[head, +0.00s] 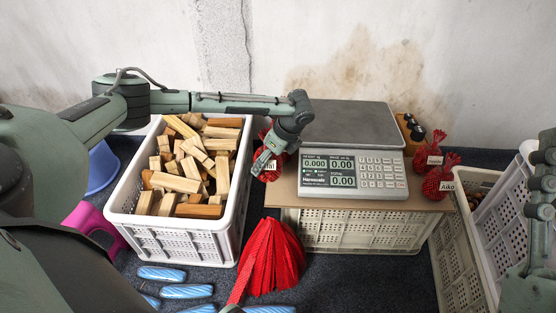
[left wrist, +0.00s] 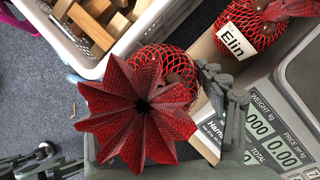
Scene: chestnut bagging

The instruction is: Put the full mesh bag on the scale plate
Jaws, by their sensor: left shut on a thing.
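My left gripper (head: 265,161) is shut beside the scale's left edge, at a red mesh bag (head: 270,176) with a white tag that it partly covers. In the left wrist view a rounded, filled red mesh bag (left wrist: 170,62) lies close to the fingers (left wrist: 224,85); pleated red mesh (left wrist: 140,110) covers part of it. The exact grip is hard to see. The scale plate (head: 352,122) is grey, flat and empty. My right gripper (head: 541,185) is at the right edge, its jaws unclear.
A second bag tagged Elin (left wrist: 252,25) lies beside the scale. A white crate (head: 228,220) of wooden blocks stands left. Pleated red mesh (head: 270,260) shows before the board (head: 430,203). Two tagged red bags (head: 431,180) sit right of the scale.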

